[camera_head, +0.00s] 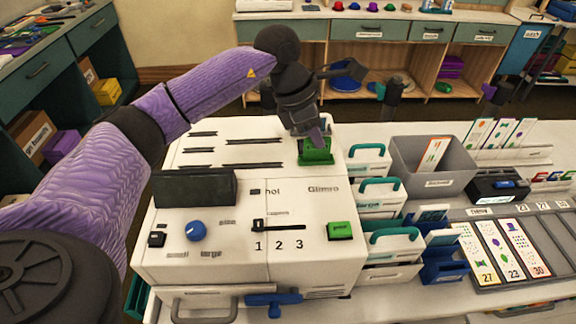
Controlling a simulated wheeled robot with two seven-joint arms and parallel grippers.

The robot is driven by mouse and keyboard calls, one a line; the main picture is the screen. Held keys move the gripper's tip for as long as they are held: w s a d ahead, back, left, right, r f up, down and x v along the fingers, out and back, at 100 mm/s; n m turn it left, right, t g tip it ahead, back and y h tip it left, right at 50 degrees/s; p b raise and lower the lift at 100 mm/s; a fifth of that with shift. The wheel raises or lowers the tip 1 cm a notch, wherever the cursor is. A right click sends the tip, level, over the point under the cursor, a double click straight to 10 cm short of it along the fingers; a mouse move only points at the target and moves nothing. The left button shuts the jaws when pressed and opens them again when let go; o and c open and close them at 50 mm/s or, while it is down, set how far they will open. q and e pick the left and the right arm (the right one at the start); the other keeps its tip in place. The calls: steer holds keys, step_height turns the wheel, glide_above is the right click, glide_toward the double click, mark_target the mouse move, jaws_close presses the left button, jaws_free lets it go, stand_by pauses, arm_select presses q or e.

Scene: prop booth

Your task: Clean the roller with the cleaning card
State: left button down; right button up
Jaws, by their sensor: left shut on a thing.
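The large white machine (255,195) marked "Glimro" stands on the white table in front of me. My left gripper (316,138) reaches in from the left and points down at the machine's back right corner. It is shut on a bright green piece (317,156) at the machine's top. I cannot tell whether this piece is the cleaning card or part of the machine. The roller is not visible. My right gripper is not in view.
Teal-handled drawers (380,212) stand along the machine's right side. A grey bin (432,176) holds a card. A grey tray (485,272) with numbered cards and a black box (497,187) are farther right. The front table edge is partly bare.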

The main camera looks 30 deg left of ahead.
arm_select(q)
steer(key=shift+r+p, duration=2.25)
steer(key=shift+r, duration=0.6)
step_height(320, 180, up, 5)
steer(key=p, duration=0.4)
steer(key=shift+f, duration=0.15)
